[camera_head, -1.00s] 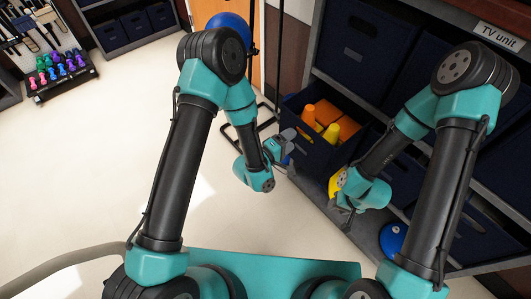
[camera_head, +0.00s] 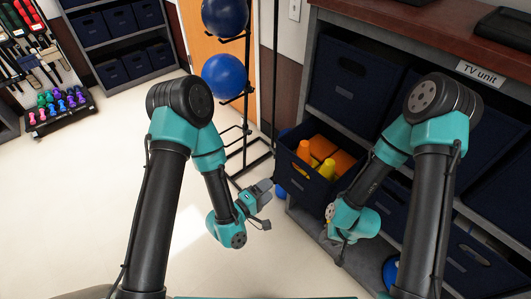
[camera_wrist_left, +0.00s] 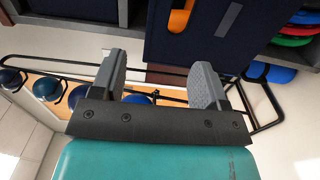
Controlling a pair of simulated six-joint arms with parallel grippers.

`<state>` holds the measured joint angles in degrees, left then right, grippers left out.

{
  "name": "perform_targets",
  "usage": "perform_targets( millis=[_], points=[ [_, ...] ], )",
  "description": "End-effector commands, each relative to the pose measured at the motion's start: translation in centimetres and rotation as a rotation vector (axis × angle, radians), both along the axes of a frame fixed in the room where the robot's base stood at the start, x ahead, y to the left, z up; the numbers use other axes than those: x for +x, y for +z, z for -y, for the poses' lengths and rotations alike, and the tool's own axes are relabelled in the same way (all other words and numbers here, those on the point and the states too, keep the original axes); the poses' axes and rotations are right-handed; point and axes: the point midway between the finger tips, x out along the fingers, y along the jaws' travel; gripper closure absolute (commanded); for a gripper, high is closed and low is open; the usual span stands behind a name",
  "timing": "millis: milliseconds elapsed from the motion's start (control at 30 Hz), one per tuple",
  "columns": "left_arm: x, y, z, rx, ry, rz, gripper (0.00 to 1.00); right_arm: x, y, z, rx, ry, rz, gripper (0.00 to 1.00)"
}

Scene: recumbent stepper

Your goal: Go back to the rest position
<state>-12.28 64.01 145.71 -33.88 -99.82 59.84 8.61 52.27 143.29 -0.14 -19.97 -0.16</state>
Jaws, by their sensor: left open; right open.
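My left gripper (camera_head: 260,197) is open in front of the lower left of the dark blue bin (camera_head: 296,182), apart from it. In the left wrist view the jaws of my left gripper (camera_wrist_left: 160,80) are spread wide with nothing between them. My right gripper (camera_head: 334,236) is open and low, in front of the shelf unit and below the bin; its fingers are partly hidden by its own wrist. A small patch of yellow shows beside it, too small to name.
The bin holds orange and yellow items (camera_head: 328,168). The TV unit (camera_head: 450,45) with more dark bins stands at the right. A rack with blue balls (camera_head: 224,77) stands behind. Small dumbbells (camera_head: 58,106) sit at the far left. The pale floor (camera_head: 95,210) is clear.

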Motion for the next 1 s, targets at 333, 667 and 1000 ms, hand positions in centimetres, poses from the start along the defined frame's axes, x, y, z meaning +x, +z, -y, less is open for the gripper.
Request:
perform_targets(
  millis=[333,667,1000],
  points=[
    [0.6,-2.2,-2.1,0.176,0.02,-0.01,0.32,0.0,0.0,0.0,0.0,0.0,0.0,0.57],
    [-0.4,-8.9,-10.6,0.715,-0.028,-0.131,0.32,0.0,0.0,0.0,0.0,0.0,0.0,0.57],
    [-6.6,-13.3,-19.5,1.073,-0.276,-0.379,0.32,0.0,0.0,0.0,0.0,0.0,0.0,0.57]
  ],
)
